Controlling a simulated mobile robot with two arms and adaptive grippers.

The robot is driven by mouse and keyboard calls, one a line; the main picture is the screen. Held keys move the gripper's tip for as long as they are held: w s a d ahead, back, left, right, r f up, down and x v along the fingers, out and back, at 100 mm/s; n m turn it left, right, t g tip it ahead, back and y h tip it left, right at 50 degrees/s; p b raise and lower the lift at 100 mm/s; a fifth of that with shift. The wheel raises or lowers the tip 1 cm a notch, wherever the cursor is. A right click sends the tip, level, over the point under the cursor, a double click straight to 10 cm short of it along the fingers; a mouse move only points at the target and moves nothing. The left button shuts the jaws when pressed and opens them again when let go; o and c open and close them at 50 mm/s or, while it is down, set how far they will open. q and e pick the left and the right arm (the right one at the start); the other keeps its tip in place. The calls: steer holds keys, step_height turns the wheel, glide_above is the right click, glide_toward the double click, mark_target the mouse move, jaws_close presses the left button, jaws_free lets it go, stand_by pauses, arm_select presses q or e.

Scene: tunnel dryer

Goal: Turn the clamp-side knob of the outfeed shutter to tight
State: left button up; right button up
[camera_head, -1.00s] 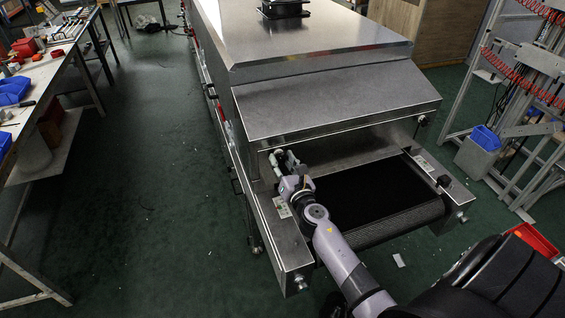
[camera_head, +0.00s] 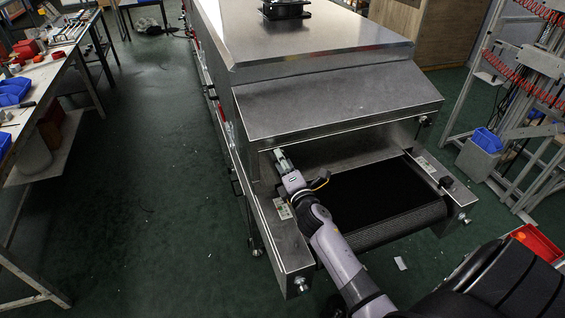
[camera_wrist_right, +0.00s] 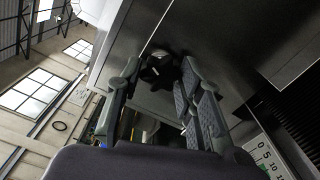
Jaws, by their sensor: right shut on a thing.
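A dark lobed knob (camera_wrist_right: 158,70) shows in the right wrist view on the grey metal of the dryer's outfeed end. My right gripper (camera_wrist_right: 161,72) has its two fingers on either side of this knob and is shut on it. In the head view my right gripper (camera_head: 281,157) reaches the left inner side of the outfeed opening, under the hood; the knob is hidden there. I cannot read the knob's tight or loose setting. A similar dark knob (camera_head: 424,121) sits at the right side of the opening. My left gripper is not in view.
The black conveyor belt (camera_head: 375,195) runs out below the hood (camera_head: 335,103), close beside my right arm. Side rails flank it; the right rail carries a black knob (camera_head: 445,182). A scale label (camera_wrist_right: 267,157) lies near the gripper. Green floor is free at left.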

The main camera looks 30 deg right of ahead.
steer(key=shift+m+p, duration=0.65)
steer(key=shift+m, duration=5.75)
steer(key=o, duration=1.2)
steer(key=shift+r, duration=0.1)
steer(key=shift+c, duration=0.2)
steer(key=v, duration=1.2)
